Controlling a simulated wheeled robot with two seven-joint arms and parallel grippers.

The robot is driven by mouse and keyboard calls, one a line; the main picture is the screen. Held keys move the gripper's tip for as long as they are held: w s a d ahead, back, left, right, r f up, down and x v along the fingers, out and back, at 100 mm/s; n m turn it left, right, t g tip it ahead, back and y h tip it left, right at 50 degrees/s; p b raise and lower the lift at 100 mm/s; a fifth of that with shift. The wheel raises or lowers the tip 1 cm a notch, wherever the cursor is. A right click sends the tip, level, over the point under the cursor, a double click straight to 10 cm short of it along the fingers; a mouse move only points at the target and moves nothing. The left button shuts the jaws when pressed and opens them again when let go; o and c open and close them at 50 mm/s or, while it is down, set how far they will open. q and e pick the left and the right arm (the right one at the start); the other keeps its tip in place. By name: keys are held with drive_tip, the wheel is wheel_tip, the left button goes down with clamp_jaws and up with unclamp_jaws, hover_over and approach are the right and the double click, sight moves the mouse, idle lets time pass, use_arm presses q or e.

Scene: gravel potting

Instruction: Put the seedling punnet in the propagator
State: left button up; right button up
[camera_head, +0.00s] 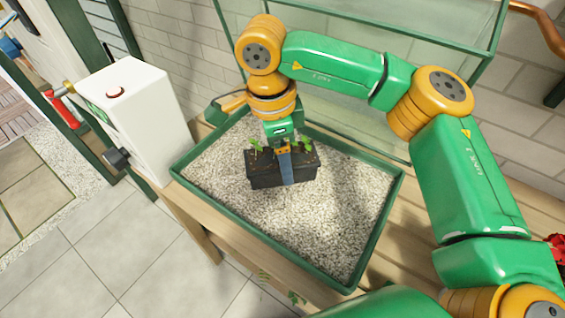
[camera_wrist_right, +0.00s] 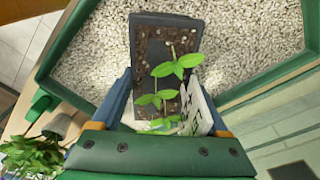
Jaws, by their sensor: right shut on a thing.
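The seedling punnet (camera_head: 262,176) is a black rectangular pot with dark soil and several small green seedlings. My right gripper (camera_head: 286,165) comes down from above and is shut on it, with a blue finger across its near side. The wrist view also shows the punnet (camera_wrist_right: 146,40) between the blue fingers, with a white label by the seedlings. The punnet is upright over the gravel in a green-rimmed tray (camera_head: 225,229); I cannot tell whether it touches the gravel. A green-framed glass case (camera_head: 408,45) stands directly behind the tray. My left gripper is out of view.
A white box with a red button (camera_head: 115,93) stands left of the tray. The wooden bench (camera_head: 405,250) shows around it. An orange-handled tool (camera_head: 228,105) lies by the tray's back left corner. Gravel (camera_head: 335,215) right of the punnet is clear.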

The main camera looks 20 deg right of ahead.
sight(275, 157)
wheel_tip(275, 157, down, 3)
drive_tip(key=shift+w+f, duration=0.1)
drive_tip(key=shift+f+b, duration=0.15)
drive_tip(key=shift+b, duration=0.2)
drive_tip(key=o, duration=1.5)
drive_tip(key=shift+r+p, duration=0.3)
drive_tip(key=r, duration=0.4)
drive_tip(key=a+r+p, duration=0.1)
drive_tip(key=r, duration=0.7)
drive_tip(key=shift+a, duration=0.25)
drive_tip(key=shift+f, duration=0.1)
